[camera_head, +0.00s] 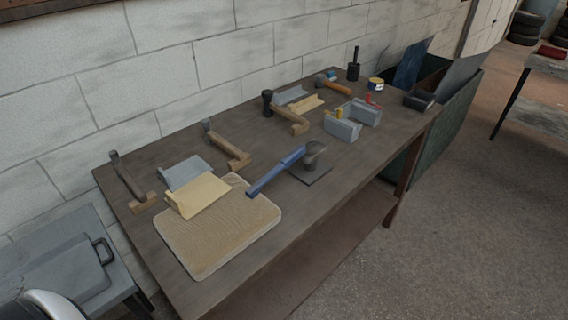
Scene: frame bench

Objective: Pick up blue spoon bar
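The blue spoon bar (275,174) lies on the brown workbench (215,290), right of the wooden board. Its long blue handle runs from lower left to upper right. Its upper right end meets a grey-brown rounded head (315,148) above a flat dark plate (311,174). I cannot tell whether this head is part of the bar. The bar's lower left end is close to the board's right edge. Neither of my grippers is in view.
A wooden board (222,233) takes up the bench's near left. Hammers (225,145), yellow and grey angled pieces, and grey blocks (342,127) stand along the bench. A white block wall (190,60) closes the back. The bench's right front strip is clear.

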